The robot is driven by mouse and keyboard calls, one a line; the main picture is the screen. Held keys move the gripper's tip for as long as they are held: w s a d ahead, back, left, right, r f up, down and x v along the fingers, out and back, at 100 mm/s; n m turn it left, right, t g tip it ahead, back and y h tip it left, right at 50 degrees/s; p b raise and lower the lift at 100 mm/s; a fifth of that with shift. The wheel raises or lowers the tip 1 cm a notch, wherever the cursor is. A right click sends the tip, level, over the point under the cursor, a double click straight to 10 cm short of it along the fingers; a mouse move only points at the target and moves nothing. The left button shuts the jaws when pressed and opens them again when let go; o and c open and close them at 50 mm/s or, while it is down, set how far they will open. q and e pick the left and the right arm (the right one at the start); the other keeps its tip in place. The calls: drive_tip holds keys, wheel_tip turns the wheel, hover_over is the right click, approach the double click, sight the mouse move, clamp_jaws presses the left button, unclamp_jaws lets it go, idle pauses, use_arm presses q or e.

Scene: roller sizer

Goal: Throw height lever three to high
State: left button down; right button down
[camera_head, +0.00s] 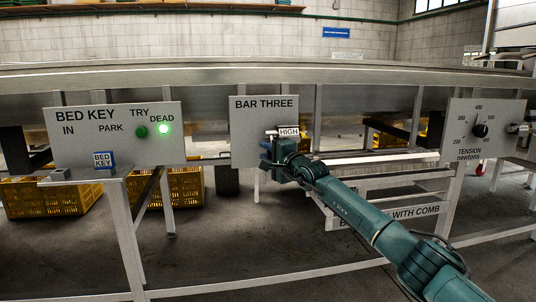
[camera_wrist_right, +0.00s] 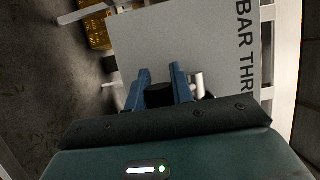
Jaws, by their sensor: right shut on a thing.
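The grey panel marked BAR THREE (camera_head: 250,117) stands at the middle of the head view and fills much of the right wrist view (camera_wrist_right: 190,40). A small HIGH label (camera_head: 289,132) shows on its lower right part. My right gripper (camera_head: 272,152) is just below the label, at the panel's lower edge. In the right wrist view its blue fingers (camera_wrist_right: 160,85) stand either side of a dark round piece (camera_wrist_right: 160,95), apparently the height lever's grip. A short pale metal pin (camera_wrist_right: 197,86) shows beside them. The gripper and arm hide most of the lever, so its position is unclear. My left gripper is not in view.
The BED KEY panel (camera_head: 85,145) is at left, with a lit green lamp (camera_head: 164,129) under DEAD and a blue bed key tag (camera_head: 103,160). A tension dial (camera_head: 480,130) is at right. Yellow crates (camera_head: 40,197) stand below. Rails (camera_head: 320,268) cross low in front.

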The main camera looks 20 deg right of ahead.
drive_tip(key=shift+d+r, duration=0.1)
drive_tip(key=shift+d, duration=0.15)
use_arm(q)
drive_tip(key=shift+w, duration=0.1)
use_arm(e)
drive_tip(key=c, duration=1.2)
unclamp_jaws()
drive_tip(key=shift+w, duration=0.1)
drive_tip(key=shift+a, duration=0.1)
drive_tip(key=shift+s+p, duration=0.4)
drive_tip(key=shift+s, duration=0.3)
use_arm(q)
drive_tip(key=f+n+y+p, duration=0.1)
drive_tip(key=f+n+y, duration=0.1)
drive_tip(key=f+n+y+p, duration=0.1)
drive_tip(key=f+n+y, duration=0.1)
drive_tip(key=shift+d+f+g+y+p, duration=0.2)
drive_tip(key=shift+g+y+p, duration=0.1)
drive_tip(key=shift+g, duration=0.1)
use_arm(e)
drive_tip(key=s+d, duration=0.2)
drive_tip(key=s, duration=0.9)
drive_tip(key=shift+s+f, duration=0.3)
drive_tip(key=shift+s, duration=0.05)
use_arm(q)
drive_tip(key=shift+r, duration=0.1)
